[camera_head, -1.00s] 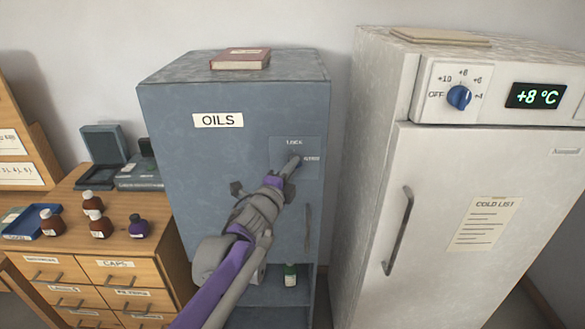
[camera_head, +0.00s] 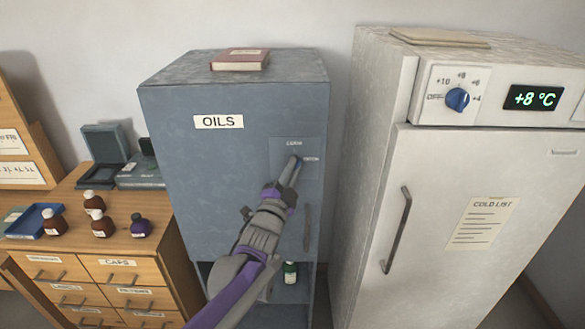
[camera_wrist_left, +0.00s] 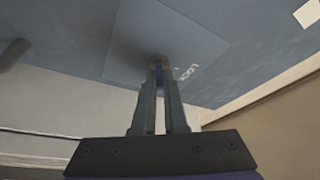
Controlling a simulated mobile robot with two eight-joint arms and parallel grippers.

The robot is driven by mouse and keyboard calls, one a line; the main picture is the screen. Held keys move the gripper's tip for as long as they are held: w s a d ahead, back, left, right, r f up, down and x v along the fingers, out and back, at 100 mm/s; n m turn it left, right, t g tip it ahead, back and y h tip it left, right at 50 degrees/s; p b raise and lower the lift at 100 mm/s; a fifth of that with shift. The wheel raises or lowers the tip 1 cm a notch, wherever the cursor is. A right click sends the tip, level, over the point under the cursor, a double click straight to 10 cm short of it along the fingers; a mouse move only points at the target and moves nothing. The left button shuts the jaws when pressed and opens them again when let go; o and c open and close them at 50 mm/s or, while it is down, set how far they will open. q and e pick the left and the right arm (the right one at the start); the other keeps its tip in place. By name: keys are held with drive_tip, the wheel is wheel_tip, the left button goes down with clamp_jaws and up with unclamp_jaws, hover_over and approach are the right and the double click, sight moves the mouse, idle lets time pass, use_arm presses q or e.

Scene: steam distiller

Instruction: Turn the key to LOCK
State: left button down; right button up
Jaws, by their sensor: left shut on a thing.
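The blue-grey OILS cabinet (camera_head: 200,160) stands in the middle of the head view. Its lock plate (camera_head: 312,165) carries LOCK at the top and a second, blurred label at the right. My left gripper (camera_head: 296,163) reaches up to the plate and is shut on the key (camera_wrist_left: 158,74), a small blue piece between the fingertips in the left wrist view. The fingers hide most of the key, so I cannot tell its exact angle. My right gripper is in neither view.
The cabinet handle (camera_head: 307,228) is just below the plate, beside my left arm. A white fridge (camera_head: 365,150) with a handle (camera_head: 397,230) stands close on the right. A wooden drawer unit (camera_head: 160,270) with several bottles stands on the left. A red book (camera_head: 240,59) lies on the cabinet.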

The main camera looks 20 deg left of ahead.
use_arm(q)
drive_tip(key=n+y, duration=0.2)
drive_tip(key=n, duration=0.3)
drive_tip(key=n+y+b, duration=0.1)
drive_tip(key=n+y, duration=0.1)
drive_tip(key=n, duration=0.3)
drive_tip(key=n+t+y, duration=0.1)
drive_tip(key=n+y, duration=0.2)
drive_tip(key=n, duration=0.2)
drive_tip(key=shift+w+d+f+n+b, duration=0.1)
drive_tip(key=shift+d+f+n+b, duration=0.05)
drive_tip(key=shift+d+n+b, duration=0.2)
drive_tip(key=shift+a+n+y, duration=0.1)
drive_tip(key=shift+n+y, duration=0.15)
drive_tip(key=shift+y, duration=0.05)
drive_tip(key=c, duration=1)
unclamp_jaws()
drive_tip(key=shift+o, duration=0.2)
